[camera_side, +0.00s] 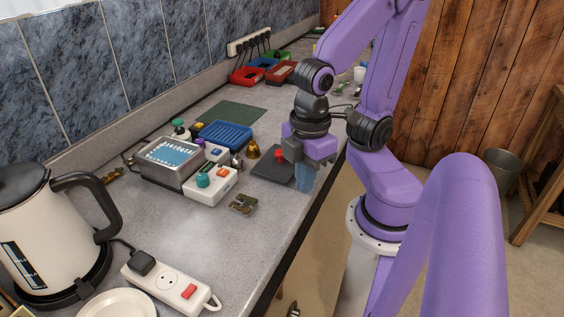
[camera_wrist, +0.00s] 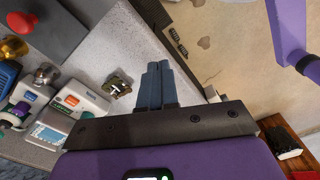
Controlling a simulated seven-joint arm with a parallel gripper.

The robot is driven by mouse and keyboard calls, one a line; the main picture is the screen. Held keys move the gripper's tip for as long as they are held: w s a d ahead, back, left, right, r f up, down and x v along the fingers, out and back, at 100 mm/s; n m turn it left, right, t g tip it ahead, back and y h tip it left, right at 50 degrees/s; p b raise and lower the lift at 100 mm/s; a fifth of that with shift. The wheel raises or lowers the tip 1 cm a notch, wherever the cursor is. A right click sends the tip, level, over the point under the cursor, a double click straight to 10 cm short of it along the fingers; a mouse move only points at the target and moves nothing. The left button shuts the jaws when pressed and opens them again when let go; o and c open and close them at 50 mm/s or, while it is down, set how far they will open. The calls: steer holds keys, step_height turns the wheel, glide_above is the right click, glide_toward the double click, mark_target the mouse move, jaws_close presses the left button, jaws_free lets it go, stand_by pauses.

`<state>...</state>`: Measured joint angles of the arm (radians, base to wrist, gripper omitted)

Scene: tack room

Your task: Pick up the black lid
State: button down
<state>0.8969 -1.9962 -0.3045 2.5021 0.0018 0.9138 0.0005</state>
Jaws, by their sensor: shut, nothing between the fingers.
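The black lid (camera_side: 268,172) looks like a flat dark plate lying on the counter near its front edge, with a red knob (camera_side: 280,155) showing on it. In the wrist view the lid (camera_wrist: 66,28) is at the upper left, partly cut off by the frame, with the red knob at its left. My gripper (camera_side: 303,188) is in front of the lid in the side view and hides part of its right side. In the wrist view my gripper (camera_wrist: 158,68) has its fingers together, empty, over the counter edge and apart from the lid.
A metal box (camera_side: 168,165), a white switch box (camera_side: 210,186), a gold bell (camera_side: 253,149) and a blue tray (camera_side: 224,134) stand left of the lid. A small patterned piece (camera_side: 243,203) lies nearer. A kettle (camera_side: 40,220) and power strip (camera_side: 170,285) are further left.

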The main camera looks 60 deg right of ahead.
steer(key=c, duration=0.7)
jaws_free()
steer(key=shift+c, duration=0.2)
steer(key=w+d+r+m, duration=0.1)
steer(key=w+r+m, duration=0.2)
steer(key=w+m, duration=0.65)
step_height(320, 180, up, 8)
steer(key=m, duration=2.1)
glide_above(280, 151)
step_height(280, 151, down, 17)
steer(key=shift+s+f, duration=0.1)
